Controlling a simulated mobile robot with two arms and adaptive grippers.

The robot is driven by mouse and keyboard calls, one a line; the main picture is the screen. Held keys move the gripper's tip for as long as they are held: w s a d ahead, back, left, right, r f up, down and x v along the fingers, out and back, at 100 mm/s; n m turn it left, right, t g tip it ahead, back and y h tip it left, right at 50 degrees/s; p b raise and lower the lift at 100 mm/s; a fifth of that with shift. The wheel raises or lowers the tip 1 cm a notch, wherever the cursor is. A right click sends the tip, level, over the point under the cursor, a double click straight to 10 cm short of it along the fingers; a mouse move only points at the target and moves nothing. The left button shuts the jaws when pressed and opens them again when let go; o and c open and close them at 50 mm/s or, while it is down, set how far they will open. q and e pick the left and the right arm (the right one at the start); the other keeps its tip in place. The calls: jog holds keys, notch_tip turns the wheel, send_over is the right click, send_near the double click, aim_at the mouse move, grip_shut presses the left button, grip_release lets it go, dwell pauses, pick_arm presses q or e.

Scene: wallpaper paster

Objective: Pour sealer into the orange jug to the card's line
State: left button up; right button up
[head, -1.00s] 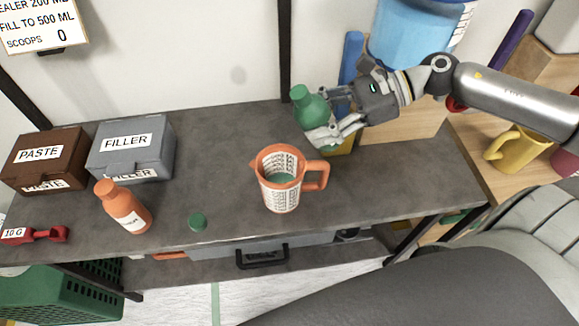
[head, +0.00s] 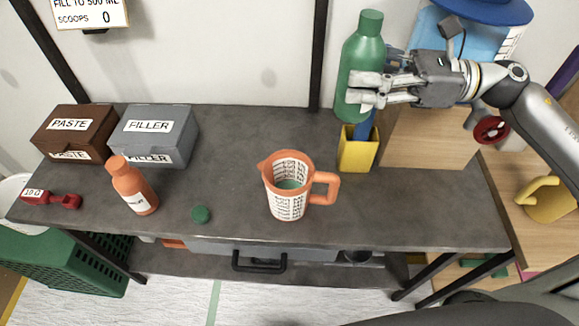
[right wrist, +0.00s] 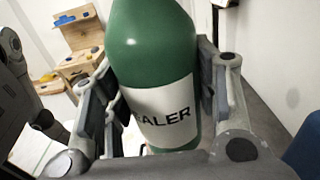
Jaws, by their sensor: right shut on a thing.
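My right gripper (head: 372,92) is shut on the green sealer bottle (head: 362,55) and holds it upright above the back right of the workbench. In the right wrist view the bottle (right wrist: 155,50) stands between the fingers, with "ALER" readable on its label. The orange jug (head: 287,200) stands on the bench, left of and nearer than the bottle, with green liquid low inside. The card (head: 88,12) on the wall is cut off at the top; "FILL TO 500 ML" and "SCOOPS 0" show. My left gripper is not in view.
A yellow holder (head: 357,154) stands just below the bottle. An orange bottle (head: 133,187), a brown PASTE box (head: 75,133), a grey FILLER box (head: 152,134) and a red scoop (head: 62,200) occupy the left. The bench (head: 240,160) is bare around the jug.

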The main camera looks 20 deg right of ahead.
aim_at(369, 49)
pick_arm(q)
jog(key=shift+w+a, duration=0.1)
pick_arm(e)
jog(key=shift+d, duration=0.15)
jog(key=shift+r+p, duration=0.55)
jog(key=shift+r, duration=1.45)
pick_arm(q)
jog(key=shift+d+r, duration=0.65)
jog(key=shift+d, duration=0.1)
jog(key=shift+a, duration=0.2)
